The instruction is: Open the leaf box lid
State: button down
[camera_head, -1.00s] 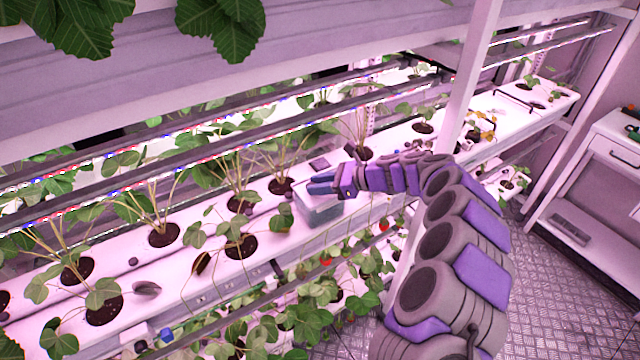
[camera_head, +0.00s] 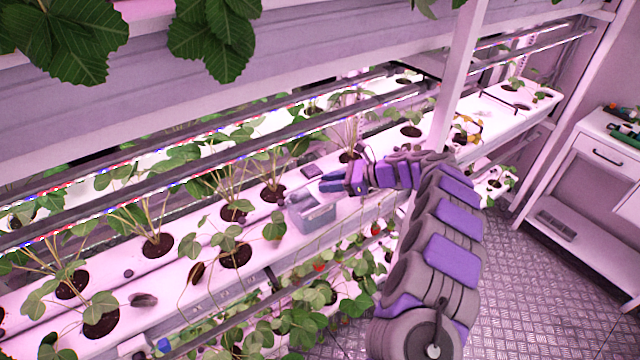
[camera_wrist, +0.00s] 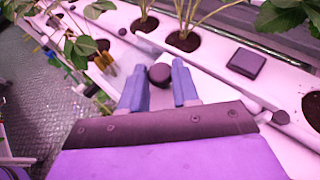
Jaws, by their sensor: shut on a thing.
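The leaf box (camera_head: 316,221) is a small grey, see-through box on the front edge of the white planting rack. Its top looks uncovered in the head view, and I see into its grey inside. My gripper (camera_head: 328,184) is above the box's back right side, with blue-grey fingers. In the wrist view my gripper (camera_wrist: 158,84) is shut with its fingers on either side of a dark round knob (camera_wrist: 159,73). A pale surface, which looks like the lid (camera_wrist: 160,98), shows between the fingers; the gripper hides most of it.
The white rack (camera_head: 190,262) holds several leafy plants in dark round holes. A dark square pad (camera_head: 312,171) lies behind the box. A white upright post (camera_head: 458,85) stands right of my gripper. Light bars run above the rack. A white cabinet (camera_head: 600,160) stands at the right.

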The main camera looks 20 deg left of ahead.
jog(key=shift+w+d, duration=0.5)
jog(key=shift+w, duration=0.15)
jog(key=c, duration=1.3)
grip_release()
jog(key=o, duration=0.4)
jog(key=shift+a+f, duration=0.1)
jog(key=shift+a, duration=0.1)
jog(key=p+v, duration=0.2)
jog(key=v, duration=1.5)
jog(key=shift+w+d, duration=0.1)
jog(key=shift+d, duration=0.05)
